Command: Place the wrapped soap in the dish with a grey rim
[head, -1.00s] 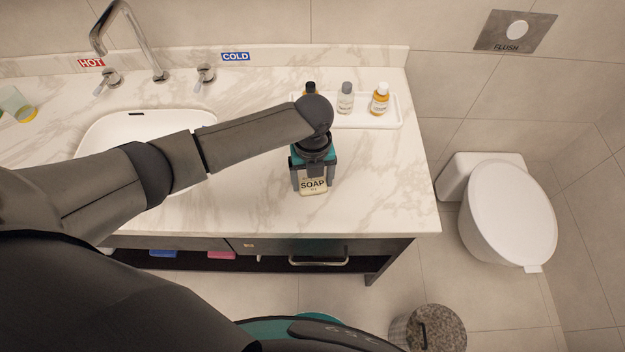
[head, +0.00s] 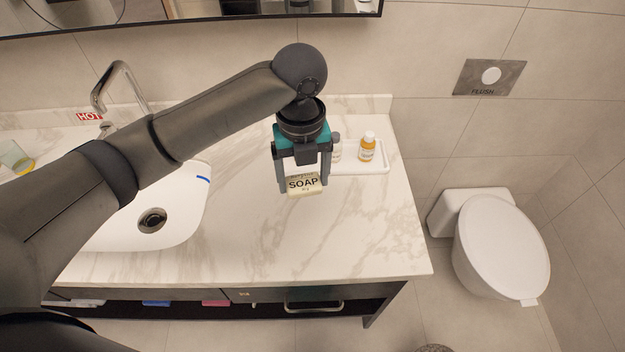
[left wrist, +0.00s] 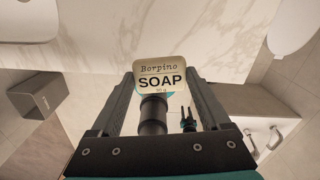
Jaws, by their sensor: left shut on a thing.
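The wrapped soap (head: 305,187) is a small cream block with the word SOAP on it. My left gripper (head: 303,179) is shut on it, one finger at each side, in front of the tray and over the countertop. In the left wrist view the soap (left wrist: 161,76) sits between the fingertips, label facing the camera. I cannot tell how high it is above the marble. No dish with a grey rim can be made out. A short blue line shows at the basin's right side beside my arm; its nature is unclear.
The white basin (head: 178,222) is left, partly behind my arm. A white tray (head: 377,160) with small bottles, including an amber one (head: 367,148), stands behind the gripper. A tumbler (head: 15,157) is far left. The counter's front right (head: 350,240) is clear. The toilet (head: 500,245) is right.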

